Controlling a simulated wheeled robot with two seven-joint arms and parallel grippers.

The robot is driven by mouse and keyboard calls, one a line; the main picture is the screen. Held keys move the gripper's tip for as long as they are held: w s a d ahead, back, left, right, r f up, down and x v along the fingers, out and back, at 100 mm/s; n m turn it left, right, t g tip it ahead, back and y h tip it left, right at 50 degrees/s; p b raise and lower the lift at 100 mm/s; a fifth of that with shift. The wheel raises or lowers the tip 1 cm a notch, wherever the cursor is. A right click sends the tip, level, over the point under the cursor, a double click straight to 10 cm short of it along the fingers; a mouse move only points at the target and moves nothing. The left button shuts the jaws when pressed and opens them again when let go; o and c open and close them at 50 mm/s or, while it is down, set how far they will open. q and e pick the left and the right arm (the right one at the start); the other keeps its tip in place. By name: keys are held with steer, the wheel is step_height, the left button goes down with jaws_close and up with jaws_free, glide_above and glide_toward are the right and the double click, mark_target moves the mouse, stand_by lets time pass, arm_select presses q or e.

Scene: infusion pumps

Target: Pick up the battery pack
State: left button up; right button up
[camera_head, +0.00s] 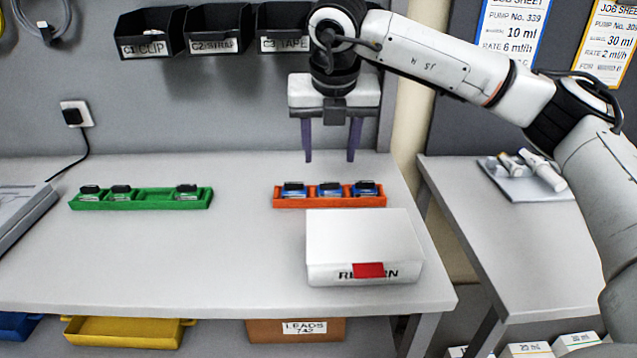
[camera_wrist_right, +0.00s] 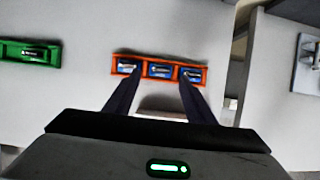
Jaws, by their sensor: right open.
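Small blue battery packs with black tops, left (camera_head: 293,189), middle (camera_head: 329,188) and right (camera_head: 365,188), stand in an orange tray (camera_head: 330,202). The right wrist view shows the same orange tray (camera_wrist_right: 205,75) ahead of the fingers. A green tray (camera_head: 150,202) to the left holds similar dark-topped packs (camera_head: 121,191), with a gap between them. My right gripper (camera_head: 330,158) points down above and behind the orange tray, open with nothing between its fingers; these also show in the right wrist view (camera_wrist_right: 157,80). My left gripper is out of view.
A white box (camera_head: 362,235) marked RETURN stands just in front of the orange tray. Labelled black bins (camera_head: 220,28) hang on the wall behind. The table's middle is clear. A side table (camera_head: 500,230) stands at the right across a gap.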

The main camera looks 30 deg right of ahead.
mark_target(330, 182)
steer(key=x, duration=0.4)
steer(key=s+p+x, duration=0.1)
steer(key=x, duration=0.2)
steer(key=shift+f, duration=0.15)
steer(key=shift+w+d+f, duration=0.1)
steer(key=shift+w+f, duration=0.05)
steer(key=shift+f, duration=0.2)
steer(key=shift+w+f, duration=0.1)
steer(key=shift+f, duration=0.05)
steer(key=c, duration=0.9)
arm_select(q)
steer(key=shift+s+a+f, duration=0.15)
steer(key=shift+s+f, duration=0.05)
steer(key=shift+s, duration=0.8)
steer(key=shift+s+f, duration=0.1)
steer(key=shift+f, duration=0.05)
arm_select(e)
steer(key=shift+r, duration=5.05)
